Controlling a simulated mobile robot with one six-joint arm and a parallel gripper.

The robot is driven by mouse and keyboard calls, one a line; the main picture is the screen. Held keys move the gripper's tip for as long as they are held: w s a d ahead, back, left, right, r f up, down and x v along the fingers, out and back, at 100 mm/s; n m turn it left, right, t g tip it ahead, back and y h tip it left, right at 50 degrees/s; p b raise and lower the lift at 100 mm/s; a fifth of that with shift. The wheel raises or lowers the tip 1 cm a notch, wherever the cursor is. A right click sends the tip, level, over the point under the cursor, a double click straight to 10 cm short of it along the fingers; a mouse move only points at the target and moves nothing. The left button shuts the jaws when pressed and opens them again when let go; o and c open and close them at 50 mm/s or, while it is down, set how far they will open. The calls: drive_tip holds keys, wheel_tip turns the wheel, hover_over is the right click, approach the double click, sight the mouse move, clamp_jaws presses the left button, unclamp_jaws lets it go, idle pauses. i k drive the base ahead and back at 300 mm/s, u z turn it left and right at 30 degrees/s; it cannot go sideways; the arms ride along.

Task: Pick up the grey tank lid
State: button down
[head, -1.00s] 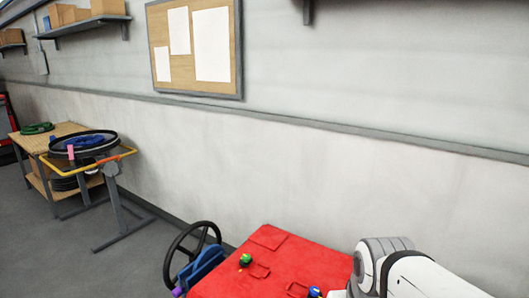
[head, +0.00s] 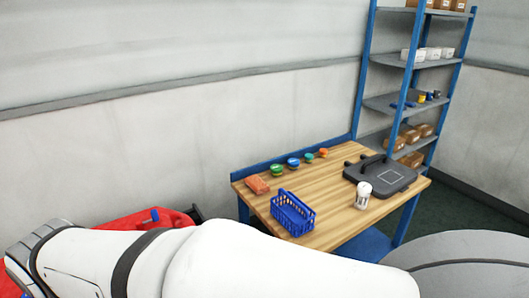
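A dark grey flat lid (head: 393,178) with a raised handle and a pale square outline on top lies on the wooden workbench (head: 335,235), toward its right back corner. It looks like the grey tank lid. My white arm crosses the bottom of the head view, in front of the bench. My gripper is not in view, so its state and its distance from the lid are hidden.
A white jar (head: 363,195) stands close in front of the lid. A blue basket (head: 293,213), an orange block (head: 257,185) and several small coloured caps (head: 293,163) are on the bench. A blue shelf rack (head: 408,102) stands behind. Red scrubber (head: 140,218) at left.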

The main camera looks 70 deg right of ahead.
sight(386, 176)
drive_tip(key=u, duration=0.45)
drive_tip(key=k, duration=0.15)
drive_tip(key=z, duration=4.75)
drive_tip(key=k, duration=1.3)
drive_tip(key=u, duration=0.75)
drive_tip(key=i, duration=1)
drive_tip(key=u, duration=0.05)
